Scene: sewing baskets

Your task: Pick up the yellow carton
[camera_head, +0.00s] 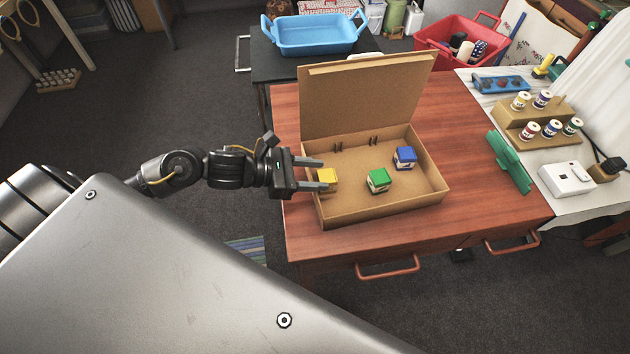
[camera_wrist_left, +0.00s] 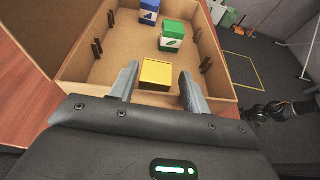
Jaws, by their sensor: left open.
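The yellow carton (camera_head: 328,177) is a small box inside the open cardboard box (camera_head: 390,209), near its left wall. In the left wrist view the yellow carton (camera_wrist_left: 156,74) lies between the fingers of my left gripper (camera_wrist_left: 160,90), with a small gap showing on the right side. My left gripper (camera_head: 325,174) is open and reaches over the box's left wall, one finger on each side of the carton. A green carton (camera_head: 378,181) and a blue carton (camera_head: 405,158) stand farther right in the same box.
The cardboard lid (camera_head: 365,95) stands raised at the back of the box. The box is on a reddish wooden table (camera_head: 465,205). A blue tray (camera_head: 315,48) is behind, a red bin (camera_head: 435,35) at the back right, and a green object (camera_head: 510,162) on the right.

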